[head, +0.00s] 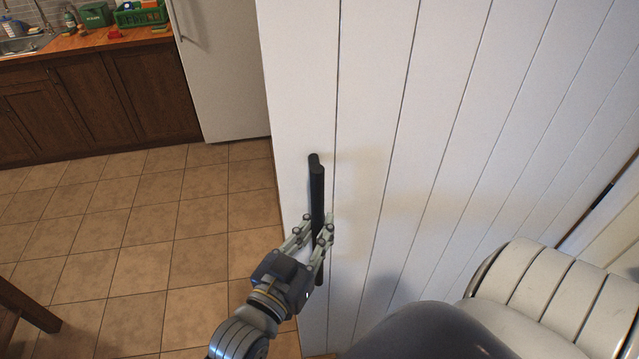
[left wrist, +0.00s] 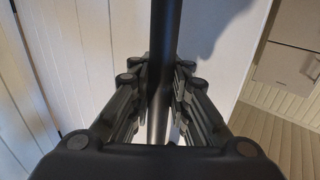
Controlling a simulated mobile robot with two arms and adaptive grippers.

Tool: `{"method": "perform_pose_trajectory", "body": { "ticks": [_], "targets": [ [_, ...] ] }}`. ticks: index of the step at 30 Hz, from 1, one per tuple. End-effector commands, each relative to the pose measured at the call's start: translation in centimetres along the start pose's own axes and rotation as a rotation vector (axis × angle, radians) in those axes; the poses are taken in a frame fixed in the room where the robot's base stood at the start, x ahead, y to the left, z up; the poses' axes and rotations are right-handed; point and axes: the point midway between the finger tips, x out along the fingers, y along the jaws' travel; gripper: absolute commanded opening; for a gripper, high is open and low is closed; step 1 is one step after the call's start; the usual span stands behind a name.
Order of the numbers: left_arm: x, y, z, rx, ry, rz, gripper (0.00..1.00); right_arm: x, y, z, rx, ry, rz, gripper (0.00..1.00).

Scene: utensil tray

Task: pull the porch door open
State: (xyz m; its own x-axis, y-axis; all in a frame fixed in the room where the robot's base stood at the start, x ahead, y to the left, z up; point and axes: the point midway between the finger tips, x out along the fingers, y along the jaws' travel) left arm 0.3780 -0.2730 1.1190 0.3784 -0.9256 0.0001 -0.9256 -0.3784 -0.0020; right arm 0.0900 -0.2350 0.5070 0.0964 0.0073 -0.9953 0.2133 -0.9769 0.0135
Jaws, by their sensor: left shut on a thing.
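The porch door (head: 400,130) is a white planked panel that fills the middle and right of the head view. A long black bar handle (head: 317,190) stands upright near its left edge. My left gripper (head: 318,228) is shut on the lower part of the handle. In the left wrist view the handle (left wrist: 165,40) runs up between the two fingers of the left gripper (left wrist: 165,95), and the door's white planks (left wrist: 80,60) show behind it. My right gripper is not in view.
A tiled floor (head: 130,230) lies open left of the door. A wooden counter (head: 90,100) with a sink and green containers stands at the back left, beside a white fridge (head: 222,70). A dark wooden furniture piece (head: 25,308) is at the lower left.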

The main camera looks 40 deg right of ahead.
Motion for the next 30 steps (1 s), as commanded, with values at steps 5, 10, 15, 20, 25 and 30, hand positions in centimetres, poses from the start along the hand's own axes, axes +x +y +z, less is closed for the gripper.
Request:
{"method": "perform_pose_trajectory", "body": {
  "ticks": [5, 10, 15, 20, 25, 30],
  "targets": [
    [-0.1, -0.4, 0.5, 0.007, -0.009, -0.007, 0.30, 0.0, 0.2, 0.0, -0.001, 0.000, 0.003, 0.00],
    [-0.1, -0.3, 0.3, 0.004, -0.006, -0.004, 0.38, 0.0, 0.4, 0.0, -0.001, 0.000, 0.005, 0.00],
    [-0.1, -0.2, 0.2, 0.002, -0.004, -0.003, 0.38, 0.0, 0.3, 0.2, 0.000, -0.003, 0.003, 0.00],
    [-0.9, -0.2, 0.2, 0.001, -0.004, -0.003, 0.38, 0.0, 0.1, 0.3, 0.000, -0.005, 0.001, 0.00],
    [-3.8, -0.3, 0.4, 0.003, -0.007, -0.004, 0.38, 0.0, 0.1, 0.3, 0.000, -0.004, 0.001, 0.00],
    [-7.4, -0.3, 0.3, 0.002, -0.006, -0.004, 0.38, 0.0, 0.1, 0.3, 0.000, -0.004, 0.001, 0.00]
  ]
}}
